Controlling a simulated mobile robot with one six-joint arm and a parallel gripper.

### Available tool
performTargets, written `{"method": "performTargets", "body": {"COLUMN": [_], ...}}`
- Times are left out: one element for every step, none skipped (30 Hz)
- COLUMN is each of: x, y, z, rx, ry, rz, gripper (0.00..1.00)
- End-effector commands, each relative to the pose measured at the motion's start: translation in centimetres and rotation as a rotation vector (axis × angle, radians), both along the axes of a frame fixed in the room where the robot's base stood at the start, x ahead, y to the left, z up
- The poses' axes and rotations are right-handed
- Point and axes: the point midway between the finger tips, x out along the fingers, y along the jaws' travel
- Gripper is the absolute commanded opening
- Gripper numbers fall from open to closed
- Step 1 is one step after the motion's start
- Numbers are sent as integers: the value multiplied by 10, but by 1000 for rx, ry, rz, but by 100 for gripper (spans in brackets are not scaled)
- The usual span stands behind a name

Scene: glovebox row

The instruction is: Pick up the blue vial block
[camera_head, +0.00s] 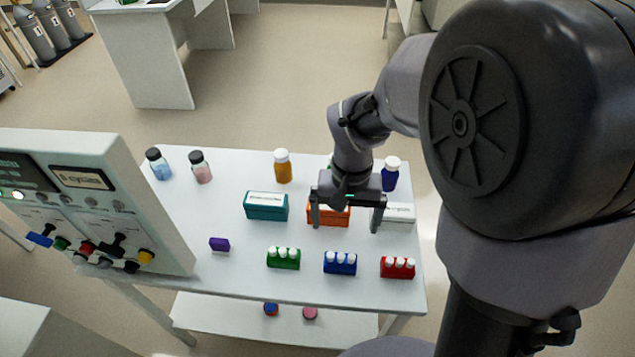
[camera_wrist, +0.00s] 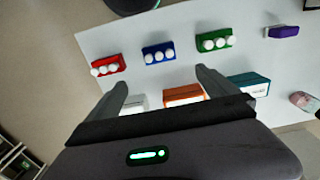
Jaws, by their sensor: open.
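The blue vial block (camera_head: 340,264) stands on the white table near its front edge, with several white-capped vials in a row on top. It lies between the green vial block (camera_head: 283,259) and the red vial block (camera_head: 397,268). In the wrist view the blue block (camera_wrist: 158,54) is ahead of the fingertips, roughly between their lines. My gripper (camera_head: 346,224) is open and empty, pointing down above the orange box (camera_head: 322,217), behind the blue block in the head view. Its fingers also show in the wrist view (camera_wrist: 160,84). Nothing touches the blue block.
A teal box (camera_head: 266,206) and a white box (camera_head: 400,213) flank the orange box. Capped bottles, including an amber one (camera_head: 283,167), stand at the back. A purple block (camera_head: 219,244) and a control panel (camera_head: 90,200) are at left. Bare table (camera_head: 310,290) lies before the vial blocks.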

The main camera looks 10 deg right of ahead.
Motion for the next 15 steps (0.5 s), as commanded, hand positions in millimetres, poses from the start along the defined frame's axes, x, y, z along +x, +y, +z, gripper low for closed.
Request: {"method": "performTargets", "body": {"x": [-1, -2, -2, -2, -2, -2, -2, -2, -1, -2, -1, -1, -1, -1, -2], "y": [0, 0, 0, 0, 0, 1, 1, 1, 0, 1, 1, 1, 1, 1, 2], "z": [-24, -34, -47, -57, -65, -76, -83, -89, -95, -99, -101, -103, -105, -107, -112], "rx": [1, 1, 1, 1, 0, 1, 1, 1, 1, 1, 1, 0, 1, 1, 1], "ry": [5, 5, 5, 5, 4, 5, 4, 4, 2, 3, 2, 1, 0, 0, 0], "rz": [-1, -1, -1, 0, 0, -1, -1, -1, 0, 0, 0, 0, 0, 0, 0], "gripper": [98, 98, 98, 98, 98, 98, 98, 98, 98, 98, 98, 98, 98, 98, 98]}}
